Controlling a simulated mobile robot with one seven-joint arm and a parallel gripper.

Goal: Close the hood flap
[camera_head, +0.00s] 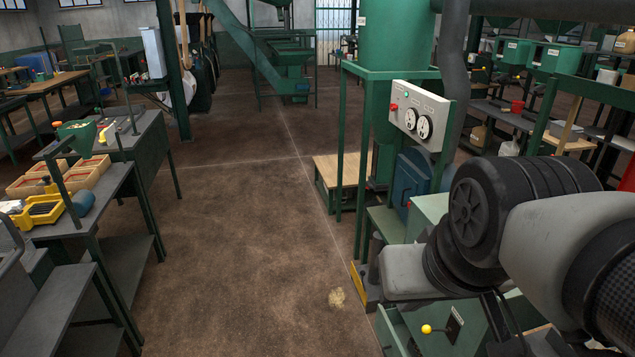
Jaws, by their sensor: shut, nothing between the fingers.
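I cannot tell for sure which part is the hood flap. A green machine panel (462,345) with a yellow knob (427,329) and a small dark label shows at the lower right, partly hidden by my arm. It looks tilted, with a dark gap along its left side, but I cannot tell how far it stands open. My arm reaches in from the right edge over this machine, and its grey and black links hide much of it. I cannot make out my gripper's fingers or any contact with the panel.
A grey control box (419,115) with dials and a red button stands above a blue housing (410,182). A low wood-topped platform (341,171) stands behind. A workbench (118,182) with trays is at left.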

